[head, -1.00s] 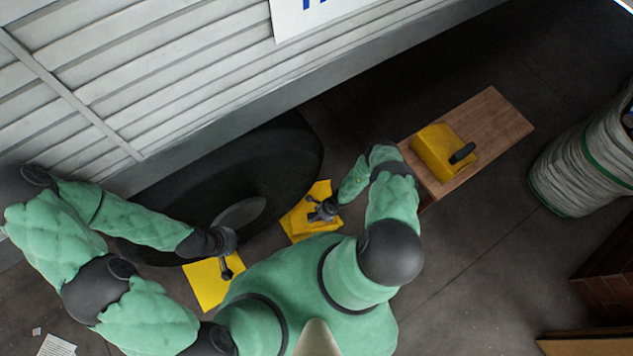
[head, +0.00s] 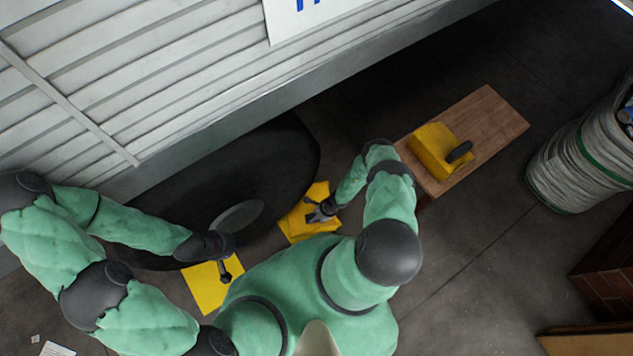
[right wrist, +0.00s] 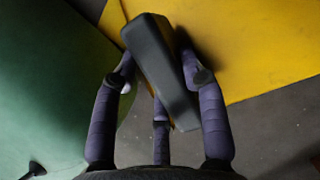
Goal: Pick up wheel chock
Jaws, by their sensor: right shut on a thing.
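A yellow wheel chock (head: 295,228) stands on the floor beside the large dark tyre in the head view. My right gripper (head: 322,212) is at its top. In the right wrist view, my right gripper's fingers (right wrist: 160,95) are closed around the chock's black handle (right wrist: 158,62), with its yellow face (right wrist: 255,50) behind. Whether the chock is off the floor cannot be told. My left gripper (head: 226,268) is over a yellow piece (head: 205,286) farther left; its fingers are too small and dark to read.
Another yellow chock (head: 428,148) with a black handle sits on a wooden board (head: 490,115) at the right. The tyre (head: 180,180) and a white slatted wall (head: 130,90) lie behind the arms.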

